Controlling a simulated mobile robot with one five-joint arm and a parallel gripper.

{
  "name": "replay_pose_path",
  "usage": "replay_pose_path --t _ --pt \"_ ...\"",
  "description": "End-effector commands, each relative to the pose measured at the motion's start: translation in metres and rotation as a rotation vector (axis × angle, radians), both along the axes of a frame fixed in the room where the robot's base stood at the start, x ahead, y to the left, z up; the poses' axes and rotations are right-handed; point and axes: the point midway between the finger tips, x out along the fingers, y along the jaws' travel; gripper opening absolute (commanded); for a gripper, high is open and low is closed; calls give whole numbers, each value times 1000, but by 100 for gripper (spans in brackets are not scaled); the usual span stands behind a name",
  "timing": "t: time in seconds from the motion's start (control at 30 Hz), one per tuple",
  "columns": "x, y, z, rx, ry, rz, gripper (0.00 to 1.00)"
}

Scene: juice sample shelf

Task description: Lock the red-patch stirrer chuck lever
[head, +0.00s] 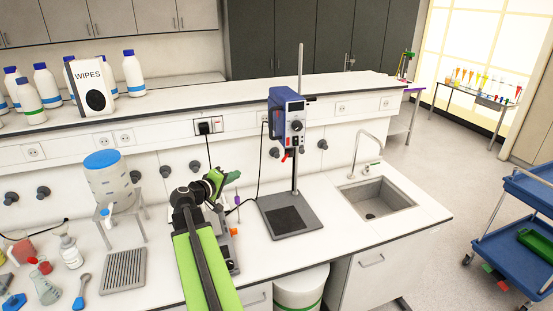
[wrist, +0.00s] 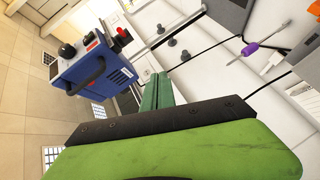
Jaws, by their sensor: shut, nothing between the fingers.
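The overhead stirrer (head: 286,113) has a blue body and stands on a rod above a dark base plate (head: 290,217). In the wrist view the blue stirrer body (wrist: 100,68) is tilted at upper left, with a dark knob and handle. A small red part (head: 286,157) hangs under the stirrer in the head view; a red part (wrist: 123,35) also shows beside the body in the wrist view. I cannot tell the lever's position. My gripper (head: 234,177) is shut and empty, left of the stirrer and apart from it. Its green fingers (wrist: 158,90) are together in the wrist view.
A sink (head: 375,200) with a tap is right of the stirrer. A blue-lidded container (head: 106,180) on a stand, a grey rack (head: 124,270) and bottles are at left. A purple-handled tool (wrist: 250,48) is at upper right in the wrist view. A blue cart (head: 520,225) stands far right.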

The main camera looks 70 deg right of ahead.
Motion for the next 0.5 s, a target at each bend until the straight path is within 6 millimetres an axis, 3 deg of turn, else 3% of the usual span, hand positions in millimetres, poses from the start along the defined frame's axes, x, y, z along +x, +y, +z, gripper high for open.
replay_pose_path --t 0.03,0.13,0.37,0.5 --pt "-21 -20 12 -47 32 -19 0" --pt "-44 -39 29 -109 78 -36 0" --pt "-51 -48 34 -128 95 -41 0" --pt "-55 -68 32 -127 94 -41 0"
